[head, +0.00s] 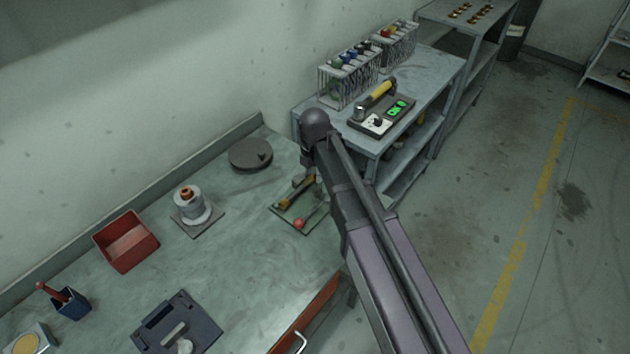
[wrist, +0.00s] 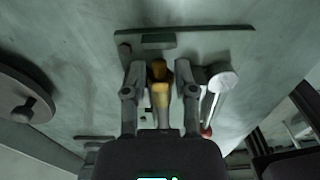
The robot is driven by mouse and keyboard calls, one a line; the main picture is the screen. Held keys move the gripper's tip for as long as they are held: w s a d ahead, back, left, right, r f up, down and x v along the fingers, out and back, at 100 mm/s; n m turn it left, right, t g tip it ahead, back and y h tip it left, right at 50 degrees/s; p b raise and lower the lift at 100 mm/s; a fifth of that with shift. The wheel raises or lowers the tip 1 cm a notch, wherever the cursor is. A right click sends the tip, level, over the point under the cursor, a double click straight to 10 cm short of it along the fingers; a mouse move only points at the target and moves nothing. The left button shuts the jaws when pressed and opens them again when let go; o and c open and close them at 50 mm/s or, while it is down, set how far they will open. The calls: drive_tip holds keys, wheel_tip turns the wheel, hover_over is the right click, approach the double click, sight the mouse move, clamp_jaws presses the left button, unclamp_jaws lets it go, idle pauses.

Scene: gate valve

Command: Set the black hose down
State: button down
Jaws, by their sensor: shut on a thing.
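I cannot make out a black hose in either view. My gripper (wrist: 161,76) points down over a small tray (head: 288,222) at the bench's right end. A yellow-ended tool (wrist: 160,88) lies between its fingers, and the gripper is shut on it. The tool also shows in the head view (head: 284,201), low over the tray. I cannot tell whether it touches the tray. A red-ended rod (head: 299,224) lies on the tray beside it; the wrist view shows its red end (wrist: 207,132). My arm hides part of the tray.
A dark round disc (head: 250,155), a spool-like part on a plate (head: 192,207), a red bin (head: 127,241) and a dark fixture (head: 176,325) stand on the bench. A cart (head: 432,88) with racks stands behind. The middle of the bench is clear.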

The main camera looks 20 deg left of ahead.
drive_tip(key=shift+f+b, duration=0.5)
drive_tip(key=shift+f, duration=0.35)
drive_tip(key=shift+f, duration=0.15)
drive_tip(key=shift+c, duration=2)
unclamp_jaws()
drive_tip(key=shift+r, duration=0.2)
wheel_tip(320, 180, up, 12)
drive_tip(key=p, duration=1.2)
